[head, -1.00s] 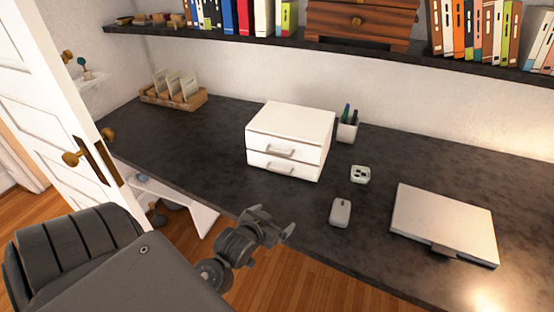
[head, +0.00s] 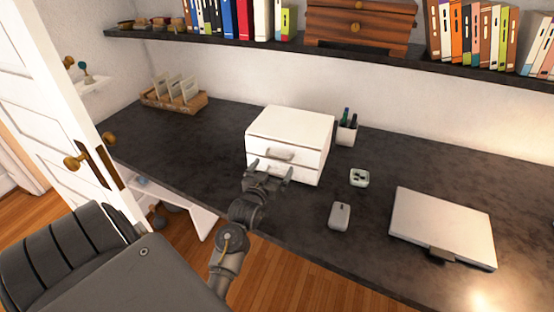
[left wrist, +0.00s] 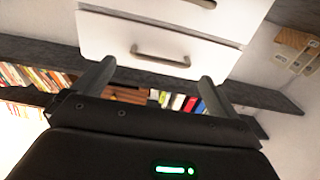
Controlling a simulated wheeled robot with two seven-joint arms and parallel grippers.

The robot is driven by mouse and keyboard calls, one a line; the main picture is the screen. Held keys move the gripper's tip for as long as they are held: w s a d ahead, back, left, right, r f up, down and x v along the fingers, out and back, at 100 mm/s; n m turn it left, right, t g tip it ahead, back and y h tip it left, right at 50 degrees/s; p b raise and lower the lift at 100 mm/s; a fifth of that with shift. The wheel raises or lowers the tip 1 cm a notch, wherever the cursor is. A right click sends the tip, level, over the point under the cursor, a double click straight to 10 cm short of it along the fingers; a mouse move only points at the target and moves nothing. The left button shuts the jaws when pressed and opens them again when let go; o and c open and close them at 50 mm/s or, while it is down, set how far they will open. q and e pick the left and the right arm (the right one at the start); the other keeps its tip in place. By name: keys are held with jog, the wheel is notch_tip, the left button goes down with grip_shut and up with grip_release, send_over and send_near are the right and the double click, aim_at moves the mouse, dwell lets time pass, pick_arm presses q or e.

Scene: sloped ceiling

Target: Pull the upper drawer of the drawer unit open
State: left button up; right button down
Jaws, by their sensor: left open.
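The white drawer unit (head: 292,123) stands on the dark desk with both drawers shut. The upper drawer's grey bar handle (head: 280,154) shows just beyond my left gripper (head: 272,174). The gripper is open and empty in front of the unit and partly hides the lower drawer and its handle. The left wrist view looks upside down. There the upper drawer's handle (left wrist: 160,55) lies across the gap between the spread fingers of my left gripper (left wrist: 157,72), ahead of them and apparently not gripped. The lower drawer's handle shows at the top edge. My right gripper is out of view.
A pen cup (head: 346,133), a small pale box (head: 359,178), a mouse (head: 340,215) and a closed laptop (head: 443,228) lie right of the unit. A shelf (head: 230,39) with books runs above.

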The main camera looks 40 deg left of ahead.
pick_arm(q)
jog(key=x, duration=0.4)
jog(key=shift+w+a+p, duration=0.15)
jog(key=shift+w+p, duration=0.1)
jog(key=shift+p, duration=0.05)
